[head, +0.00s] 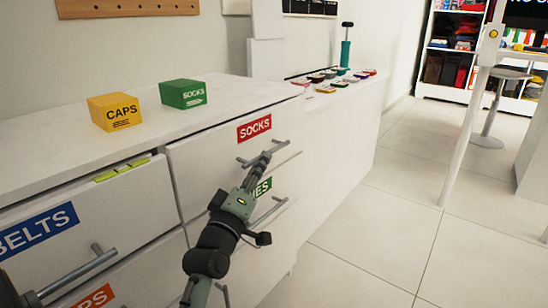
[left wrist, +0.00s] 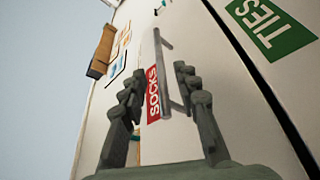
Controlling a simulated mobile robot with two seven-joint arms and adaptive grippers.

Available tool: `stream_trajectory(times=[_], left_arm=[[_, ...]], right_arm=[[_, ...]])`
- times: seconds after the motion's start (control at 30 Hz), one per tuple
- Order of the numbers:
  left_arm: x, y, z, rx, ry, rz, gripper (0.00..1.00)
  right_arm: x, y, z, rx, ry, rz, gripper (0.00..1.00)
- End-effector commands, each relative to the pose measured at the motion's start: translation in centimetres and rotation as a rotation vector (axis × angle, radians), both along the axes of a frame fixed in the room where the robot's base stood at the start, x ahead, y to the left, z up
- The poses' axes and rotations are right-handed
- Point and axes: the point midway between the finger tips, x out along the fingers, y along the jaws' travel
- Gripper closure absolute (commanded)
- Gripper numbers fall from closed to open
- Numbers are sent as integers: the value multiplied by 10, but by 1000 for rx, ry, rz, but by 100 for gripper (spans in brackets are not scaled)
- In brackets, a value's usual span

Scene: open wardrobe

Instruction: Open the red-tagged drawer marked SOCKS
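The red SOCKS tag (head: 254,128) is on the upper right drawer (head: 212,165) of the white chest, and it also shows in the left wrist view (left wrist: 153,95). This drawer looks closed. Its grey bar handle (head: 282,145) sits below the tag. My left gripper (head: 257,160) is at the handle with its fingers pointing toward the drawer front. In the left wrist view the fingers (left wrist: 160,80) are apart, with the handle bar (left wrist: 165,60) between them. I cannot tell whether either finger touches it. My right gripper is not in view.
A green TIES tag (left wrist: 272,27) and another handle (head: 268,212) are just below. The BELTS drawer (head: 60,245) is at left. A yellow CAPS box (head: 114,111) and green SOCKS box (head: 183,94) stand on top.

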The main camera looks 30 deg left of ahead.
Motion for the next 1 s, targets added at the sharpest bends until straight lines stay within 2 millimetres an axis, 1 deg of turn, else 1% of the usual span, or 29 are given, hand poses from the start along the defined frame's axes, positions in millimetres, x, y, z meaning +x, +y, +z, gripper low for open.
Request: stream_trajectory(times=[0.03,0.1,0.2,0.3,0.43,0.67,0.77,0.93,1.0], left_arm=[[9,2,3,0,-4,0,69],[20,5,5,0,-2,-1,69],[34,9,7,1,0,-1,69],[44,11,9,2,0,-1,69],[50,13,11,3,2,-1,69],[51,13,11,3,3,-1,69],[51,13,11,3,3,-1,79],[51,13,10,3,3,-1,100],[51,13,10,3,3,-1,100]], right_arm=[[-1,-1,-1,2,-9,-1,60],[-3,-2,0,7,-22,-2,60],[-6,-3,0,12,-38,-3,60],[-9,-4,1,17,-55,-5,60],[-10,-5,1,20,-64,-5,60],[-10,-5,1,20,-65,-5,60],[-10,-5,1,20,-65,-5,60],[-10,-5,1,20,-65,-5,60],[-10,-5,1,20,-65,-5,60]])
